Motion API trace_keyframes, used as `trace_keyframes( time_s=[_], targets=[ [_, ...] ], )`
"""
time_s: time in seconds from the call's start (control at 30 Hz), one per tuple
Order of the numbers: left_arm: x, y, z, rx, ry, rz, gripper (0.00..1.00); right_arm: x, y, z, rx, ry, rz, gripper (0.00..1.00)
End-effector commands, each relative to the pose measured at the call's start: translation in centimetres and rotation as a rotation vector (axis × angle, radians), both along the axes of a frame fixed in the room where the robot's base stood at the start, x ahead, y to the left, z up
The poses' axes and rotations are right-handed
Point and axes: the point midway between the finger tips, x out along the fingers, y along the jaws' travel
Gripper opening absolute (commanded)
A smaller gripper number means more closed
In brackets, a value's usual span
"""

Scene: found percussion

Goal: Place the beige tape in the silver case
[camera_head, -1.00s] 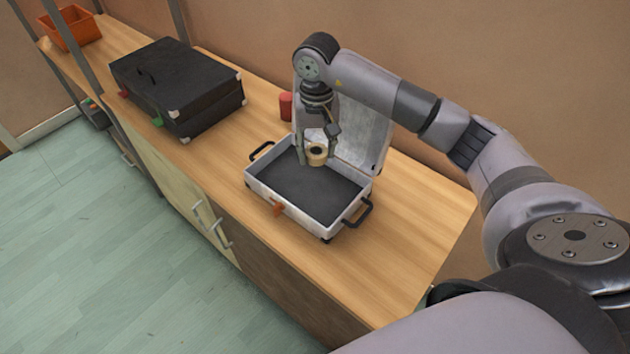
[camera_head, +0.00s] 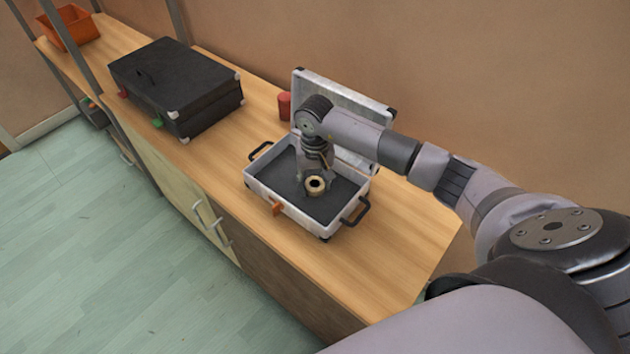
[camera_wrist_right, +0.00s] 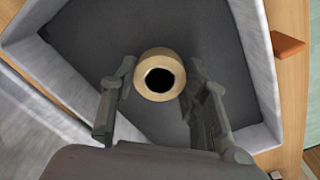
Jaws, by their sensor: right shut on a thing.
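The beige tape (camera_head: 315,185) is a small roll with a dark hole, low inside the open silver case (camera_head: 296,213) over its dark floor. My right gripper (camera_head: 314,180) reaches down into the case and is shut on the tape. In the right wrist view the tape (camera_wrist_right: 159,75) sits between the two fingertips of the gripper (camera_wrist_right: 158,85), with the case's dark lining around it. I cannot tell whether the tape touches the case floor. The case's lid stands open behind, partly hidden by my right arm. My left gripper is not in view.
A closed black case (camera_head: 178,88) lies further left on the wooden counter (camera_head: 400,225). A red cylinder (camera_head: 284,106) stands behind the silver case. An orange bin (camera_head: 70,27) is at the far left. The counter right of the silver case is clear.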

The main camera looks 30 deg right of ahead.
Motion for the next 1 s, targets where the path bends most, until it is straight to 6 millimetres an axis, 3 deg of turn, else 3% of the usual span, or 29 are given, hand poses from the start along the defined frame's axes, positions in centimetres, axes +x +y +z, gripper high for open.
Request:
trace_keyframes(
  time_s=[0.17,0.2,0.5,0.83,1.0],
  targets=[
    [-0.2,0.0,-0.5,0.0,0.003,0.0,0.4,0.0,0.0,-0.4,-0.001,0.0,0.001,0.18],
    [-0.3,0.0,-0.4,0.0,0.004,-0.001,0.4,0.0,0.0,-0.3,-0.001,0.0,0.001,0.43],
    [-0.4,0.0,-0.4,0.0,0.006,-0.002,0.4,0.0,0.0,-0.3,-0.001,0.0,0.0,0.62],
    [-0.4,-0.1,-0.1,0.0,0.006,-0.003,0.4,0.0,0.0,0.0,0.0,0.001,0.0,0.62],
    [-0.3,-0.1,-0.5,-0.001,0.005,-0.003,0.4,0.2,0.0,1.9,-0.001,-0.005,0.002,0.62]
  ],
)
